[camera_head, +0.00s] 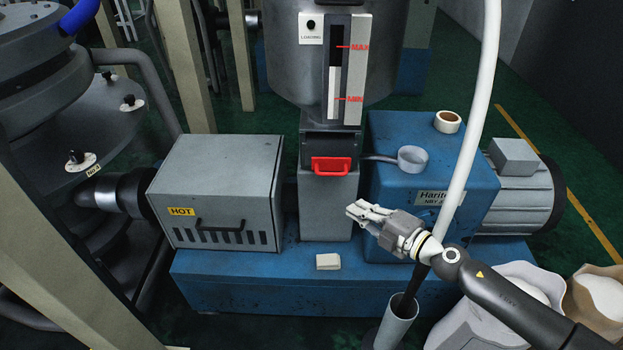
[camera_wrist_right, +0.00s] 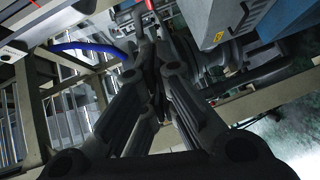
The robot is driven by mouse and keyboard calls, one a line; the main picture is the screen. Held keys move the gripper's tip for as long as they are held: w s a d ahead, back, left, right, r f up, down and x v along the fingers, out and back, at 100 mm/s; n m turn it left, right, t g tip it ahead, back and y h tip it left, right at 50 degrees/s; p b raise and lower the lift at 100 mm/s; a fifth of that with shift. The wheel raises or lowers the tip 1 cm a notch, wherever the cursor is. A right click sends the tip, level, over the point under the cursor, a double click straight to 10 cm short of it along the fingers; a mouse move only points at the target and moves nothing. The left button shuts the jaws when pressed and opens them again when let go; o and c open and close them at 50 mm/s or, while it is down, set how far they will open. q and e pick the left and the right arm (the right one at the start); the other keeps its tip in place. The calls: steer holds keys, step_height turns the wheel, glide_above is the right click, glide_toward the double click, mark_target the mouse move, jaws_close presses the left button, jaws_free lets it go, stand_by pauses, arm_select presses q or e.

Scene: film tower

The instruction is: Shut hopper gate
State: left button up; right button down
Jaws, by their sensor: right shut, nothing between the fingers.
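The hopper (camera_head: 280,60) is a grey metal vessel at the top centre of the head view, with a level gauge marked MAX and MIN. Below it, a dark gate block with a red handle (camera_head: 332,166) sits on a grey pedestal. I cannot tell from the handle how far the gate stands open. My right gripper (camera_head: 358,210) is shut and empty, to the right of the handle and lower in the picture, apart from it. In the right wrist view its fingers (camera_wrist_right: 150,75) are close together with nothing between them. My left gripper is not in view.
A grey box (camera_head: 215,165) marked HOT stands left of the pedestal. Right is a blue gearbox (camera_head: 395,135) with a tape roll (camera_head: 447,122) and a round cup (camera_head: 412,158). A white block (camera_head: 328,261) lies on the blue base (camera_head: 260,282). A pale hose (camera_head: 475,110) hangs near my right arm.

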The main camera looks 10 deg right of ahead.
steer(key=w+d+x, duration=0.1)
steer(key=d+x, duration=0.1)
steer(key=x, duration=1.1)
steer(key=shift+w, duration=0.15)
